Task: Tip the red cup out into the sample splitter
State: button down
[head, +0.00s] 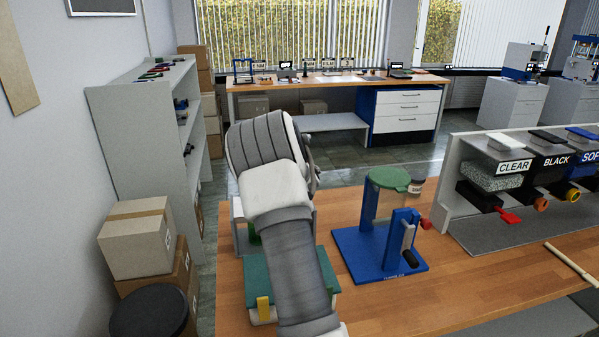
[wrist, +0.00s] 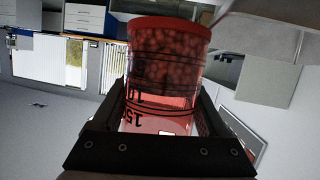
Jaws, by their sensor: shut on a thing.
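My gripper (wrist: 163,92) is shut on the red cup (wrist: 165,62), a clear red-tinted cup with dark markings. The wrist view shows the room upside down, and the cup is turned over with its rim at the top of that picture. Red pellets are still inside, packed towards the rim end; the other end looks empty. In the head view my arm and wrist hide the gripper's fingers and the cup. A grey and green device (head: 240,238) stands partly hidden behind my arm; I cannot tell whether it is the sample splitter.
A green-topped block with a yellow tab (head: 263,309) lies under my forearm. Labelled dispensers (head: 514,168) stand farther right. Bare wooden bench (head: 470,277) lies in front of them.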

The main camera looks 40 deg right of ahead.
jog(key=shift+w+a+f+n+g+h+b, duration=0.1)
jog(key=shift+a+f+n+h+b, duration=0.4)
jog(key=shift+b, duration=1.65)
jog(key=shift+d+n+g+h+b, duration=0.1)
jog(key=shift+n+h+b, duration=0.2)
jog(key=shift+n+b, duration=1.2)
jog(key=shift+w+a+f+g+h+b, duration=0.1)
jog(key=shift+a+f+h+b, duration=0.25)
jog(key=shift+b, duration=2.45)
jog(key=shift+a+r+n+h+b, duration=0.2)
jog(key=shift+n+h+b, duration=0.3)
jog(key=shift+b, duration=0.85)
jog(key=shift+a+r+n+h+b, duration=0.2)
jog(key=shift+n+b, duration=0.4)
jog(key=shift+b, duration=0.75)
jog(key=shift+w+a+r+n+h+b, duration=0.15)
jog(key=shift+n+h+b, duration=0.35)
jog(key=shift+b, duration=0.85)
jog(key=shift+w+a+r+n+h+b, duration=0.15)
jog(key=shift+n+b, duration=0.65)
jog(key=shift+b, duration=0.55)
jog(key=shift+d+b, duration=0.2)
jog(key=shift+b, duration=0.2)
jog(key=shift+w+a+r+n+t+h+b, duration=0.1)
jog(key=shift+w+a+n+t+h+b, duration=0.1)
jog(key=shift+a+n+t+b, duration=0.3)
jog(key=shift+w+a+r+n+t+h+b, duration=0.1)
jog(key=shift+w+n+t+b, duration=0.1)
jog(key=shift+n+b, duration=0.45)
jog(key=shift+b, duration=0.3)
